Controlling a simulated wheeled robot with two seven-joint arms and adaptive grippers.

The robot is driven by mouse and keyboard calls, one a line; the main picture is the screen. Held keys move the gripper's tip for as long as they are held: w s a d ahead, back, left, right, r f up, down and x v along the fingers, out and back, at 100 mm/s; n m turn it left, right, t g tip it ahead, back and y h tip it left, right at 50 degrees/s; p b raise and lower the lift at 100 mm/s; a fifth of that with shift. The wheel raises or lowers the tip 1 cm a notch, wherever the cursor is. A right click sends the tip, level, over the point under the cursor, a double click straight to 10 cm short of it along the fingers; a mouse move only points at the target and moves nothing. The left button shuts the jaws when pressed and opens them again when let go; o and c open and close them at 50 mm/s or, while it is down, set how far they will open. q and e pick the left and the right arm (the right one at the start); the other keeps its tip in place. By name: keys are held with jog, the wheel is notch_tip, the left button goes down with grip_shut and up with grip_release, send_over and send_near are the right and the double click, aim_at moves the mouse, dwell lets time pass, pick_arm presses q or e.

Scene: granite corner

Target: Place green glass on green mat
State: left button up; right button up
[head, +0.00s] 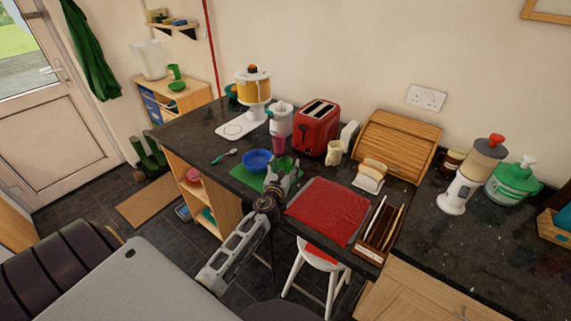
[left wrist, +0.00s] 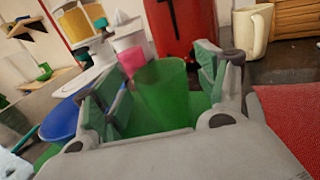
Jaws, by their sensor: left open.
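The green glass (left wrist: 162,92) is translucent and stands upright between the open fingers of my left gripper (left wrist: 165,100) in the left wrist view. In the head view the glass (head: 284,163) is partly hidden behind my left gripper (head: 283,180). The green mat (head: 243,177) lies on the dark counter, with a blue bowl (head: 257,158) on it to the left of the glass. Green mat surface shows around the glass base, which the gripper partly hides, so I cannot tell whether it touches the mat. My right gripper is out of view.
A pink cup (head: 278,145) and a red toaster (head: 317,127) stand behind the glass. A red cloth (head: 328,209) lies to the right. A cream mug (head: 334,153) stands near the toaster. A teal spoon (head: 224,155) lies left of the mat.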

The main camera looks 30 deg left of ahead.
pick_arm(q)
jog(key=shift+b+v, duration=0.75)
jog(key=shift+v, duration=4.4)
